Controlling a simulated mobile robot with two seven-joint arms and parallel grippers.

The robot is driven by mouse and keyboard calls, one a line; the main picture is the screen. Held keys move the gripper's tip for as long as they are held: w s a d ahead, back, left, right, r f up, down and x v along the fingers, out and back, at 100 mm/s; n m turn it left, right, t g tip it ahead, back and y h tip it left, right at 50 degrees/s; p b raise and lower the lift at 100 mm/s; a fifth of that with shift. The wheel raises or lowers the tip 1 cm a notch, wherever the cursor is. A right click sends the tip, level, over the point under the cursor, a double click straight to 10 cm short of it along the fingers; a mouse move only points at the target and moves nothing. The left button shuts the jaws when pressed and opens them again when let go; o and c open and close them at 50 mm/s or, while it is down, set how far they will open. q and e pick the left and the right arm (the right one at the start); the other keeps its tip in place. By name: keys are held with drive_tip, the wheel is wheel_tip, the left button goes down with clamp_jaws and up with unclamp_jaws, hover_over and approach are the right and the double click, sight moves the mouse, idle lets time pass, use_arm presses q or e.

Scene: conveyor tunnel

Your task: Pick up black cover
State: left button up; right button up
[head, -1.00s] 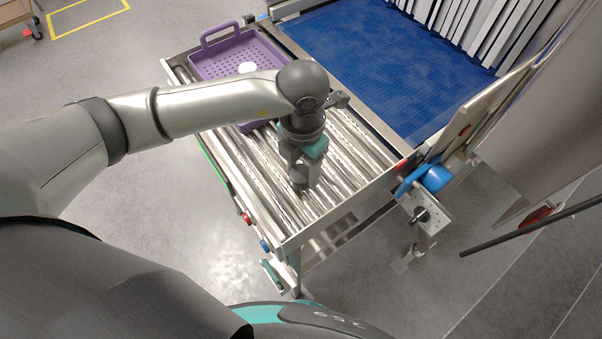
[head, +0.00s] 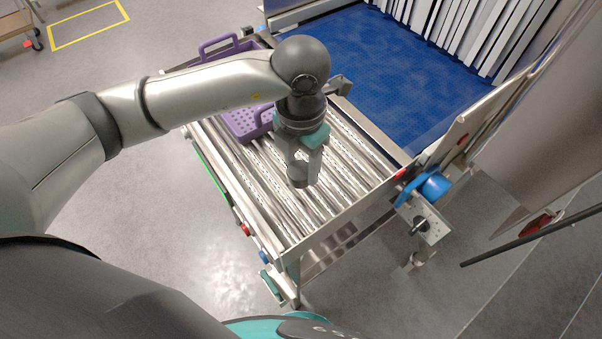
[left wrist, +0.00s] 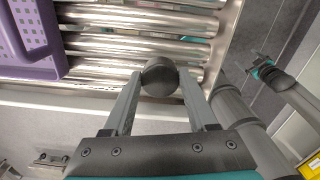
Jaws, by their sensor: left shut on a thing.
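The black cover (left wrist: 159,76) is a small dark round piece. In the left wrist view it sits between the two fingertips of my left gripper (left wrist: 160,88), which is shut on it. In the head view the left gripper (head: 302,176) points down above the roller conveyor (head: 345,178), and its fingers and wrist largely hide the cover. What looks like my right gripper (left wrist: 258,66) shows small at the right of the left wrist view, clear of the conveyor. Its jaws are too small to read.
A purple basket (head: 240,126) stands on the rollers behind my left arm, which hides part of it. A blue belt (head: 365,70) lies beyond the rollers, leading to white curtain strips (head: 460,30). A blue part (head: 433,187) sticks out at the conveyor's right corner.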

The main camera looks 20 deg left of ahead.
sight(301, 168)
use_arm(q)
wheel_tip(301, 168, up, 15)
idle(0.3)
drive_tip(key=o, duration=0.8)
clamp_jaws()
